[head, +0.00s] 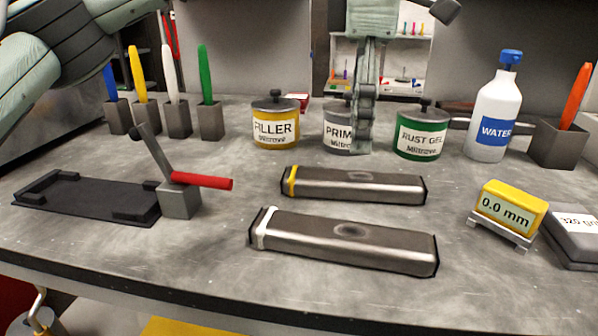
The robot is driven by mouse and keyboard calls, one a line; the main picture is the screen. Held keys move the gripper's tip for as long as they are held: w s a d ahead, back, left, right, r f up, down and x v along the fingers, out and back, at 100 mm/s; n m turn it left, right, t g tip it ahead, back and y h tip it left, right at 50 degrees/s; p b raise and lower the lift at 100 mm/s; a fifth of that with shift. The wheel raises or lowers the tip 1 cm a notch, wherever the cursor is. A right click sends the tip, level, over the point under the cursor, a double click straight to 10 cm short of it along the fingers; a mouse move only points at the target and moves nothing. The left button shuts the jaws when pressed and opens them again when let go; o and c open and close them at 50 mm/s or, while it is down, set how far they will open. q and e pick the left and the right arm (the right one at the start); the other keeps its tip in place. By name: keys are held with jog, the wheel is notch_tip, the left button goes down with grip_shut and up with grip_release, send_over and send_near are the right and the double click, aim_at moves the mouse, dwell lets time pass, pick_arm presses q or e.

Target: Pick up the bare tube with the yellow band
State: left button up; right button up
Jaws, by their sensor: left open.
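The bare metal tube with the yellow band (355,186) lies on its side on the grey table, its yellow band at the left end and a dark spot on its top. A second bare tube with a white band (345,242) lies in front of it, nearly parallel, with a gap between them. My left gripper (362,147) points down from the top of the head view, fingers seen edge-on. It is open and holds nothing visible. It appears above and behind the yellow-band tube, covering part of the primer can (338,127). My right gripper is not in view.
A clamp with a red handle (200,180) and a black tray (85,200) stand at the left. Filler (275,125) and rust gel (421,135) cans and a water bottle (493,115) stand behind. A yellow gauge (510,207) sits at right.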

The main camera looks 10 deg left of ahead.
aim_at(351, 176)
pick_arm(q)
jog(key=shift+a+f, duration=0.2)
jog(key=shift+f, duration=0.15)
notch_tip(351, 176, down, 2)
jog(key=shift+d+f, duration=0.1)
jog(key=shift+f, duration=0.1)
jog(key=f, duration=0.4)
jog(key=shift+a+f, duration=0.2)
jog(key=shift+f, duration=0.2)
jog(key=c, duration=1.4)
